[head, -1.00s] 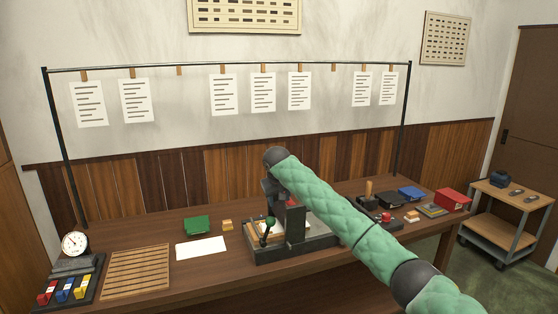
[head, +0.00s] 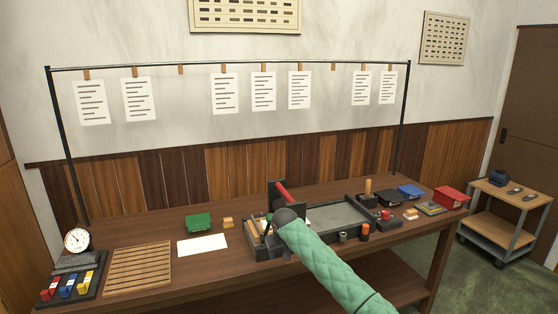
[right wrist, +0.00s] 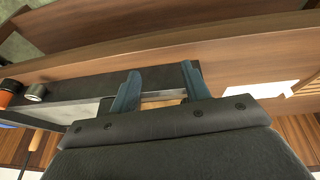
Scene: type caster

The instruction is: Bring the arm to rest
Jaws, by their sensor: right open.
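My right arm (head: 330,264), in a green padded sleeve, comes in from the bottom of the head view. Its dark joint overlaps the left part of the machine on the bench. My right gripper (right wrist: 160,72) shows in the right wrist view with two blue-grey fingers apart and nothing between them. Behind the fingers are the dark side of the machine and the wooden bench edge. In the head view the arm mostly hides the gripper. My left gripper is in neither view.
The casting machine (head: 341,217) has a grey bed and a red roller (head: 281,192). A dark cup (head: 343,237) and an orange-topped cylinder (head: 365,232) stand by its front. A trolley (head: 508,196) stands right.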

